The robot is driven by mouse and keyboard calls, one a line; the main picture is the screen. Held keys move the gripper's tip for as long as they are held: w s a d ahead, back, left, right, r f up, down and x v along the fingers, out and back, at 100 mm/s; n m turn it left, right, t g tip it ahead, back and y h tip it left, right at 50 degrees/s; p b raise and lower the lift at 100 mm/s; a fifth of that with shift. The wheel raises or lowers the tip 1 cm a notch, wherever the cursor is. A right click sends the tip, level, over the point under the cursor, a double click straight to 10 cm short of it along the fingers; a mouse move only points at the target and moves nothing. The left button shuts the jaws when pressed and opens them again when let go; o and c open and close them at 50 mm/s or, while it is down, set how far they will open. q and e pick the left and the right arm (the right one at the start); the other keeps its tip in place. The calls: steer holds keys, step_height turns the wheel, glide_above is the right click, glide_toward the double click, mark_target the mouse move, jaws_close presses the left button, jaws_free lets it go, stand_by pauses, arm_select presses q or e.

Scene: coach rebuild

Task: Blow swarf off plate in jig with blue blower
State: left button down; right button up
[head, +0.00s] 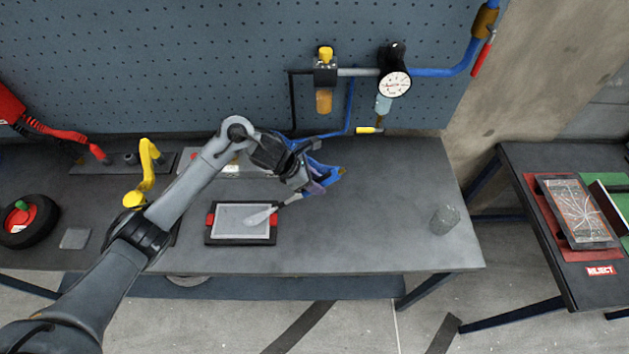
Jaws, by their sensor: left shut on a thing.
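The blue blower (326,172) is held by my left gripper (311,178), which is shut on it above the workbench. The blower's blue hose runs up toward the wall fittings. A pale, tapered shape (260,216) reaches from near the blower down over the right part of the plate; I cannot tell whether it is nozzle or air stream. The light grey plate (236,218) lies in the black jig (241,240), which has red clamps at its left and right sides. Swarf is too small to make out. My right gripper is not in view.
A clear glass (444,219) stands at the bench's right end. A yellow hooked tool (148,160), a wheel (27,221) and a small grey square (75,238) are at left. A gauge (395,84) hangs on the wall. The reject table (540,268) stands right.

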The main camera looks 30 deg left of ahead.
arm_select(q)
steer(key=shift+r+p, duration=0.65)
steer(key=shift+r, duration=0.65)
steer(key=shift+r+p, duration=0.8)
steer(key=shift+r, duration=1)
